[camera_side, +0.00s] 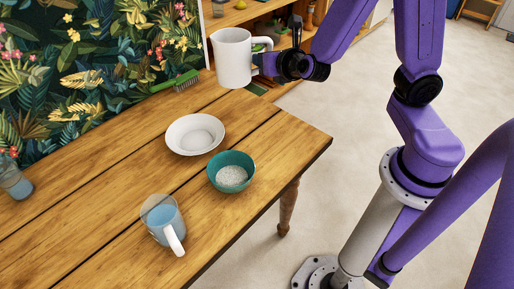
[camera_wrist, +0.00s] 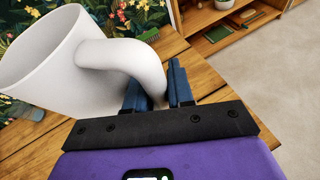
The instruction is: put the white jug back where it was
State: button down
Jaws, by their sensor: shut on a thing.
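The white jug (camera_side: 232,58) is upright near the back right corner of the wooden table (camera_side: 120,150). In the side view it appears to be above the tabletop, but its exact height over the wood is hard to tell. My gripper (camera_side: 266,62) reaches it from the right and is shut on its handle. In the wrist view the jug (camera_wrist: 60,62) fills the upper left, and its handle runs down between the two blue fingers of my gripper (camera_wrist: 160,92).
A green brush (camera_side: 176,82) lies at the back. A glass (camera_side: 14,182) stands far left. Open shelves (camera_side: 238,16) stand behind.

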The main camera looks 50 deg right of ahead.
jog(key=s+a+f+m+g+h, duration=0.2)
jog(key=s+f+m+h, duration=0.2)
jog(key=s+f, duration=0.75)
jog(key=s+d+f+m+g+h, duration=0.4)
jog(key=s+d+m+g, duration=0.15)
jog(key=s, duration=0.55)
jog(key=w+f, duration=0.3)
jog(key=w, duration=0.1)
jog(key=w+d+f, duration=0.1)
jog(key=w+f, duration=0.2)
jog(key=w, duration=0.2)
jog(key=w+d+f, duration=0.1)
jog(key=w+f, duration=0.2)
jog(key=w, duration=0.1)
jog(key=shift+w, duration=0.25)
jog(key=shift+w+d+f, duration=0.1)
jog(key=shift+w+f, duration=0.15)
jog(key=shift+f, duration=1.55)
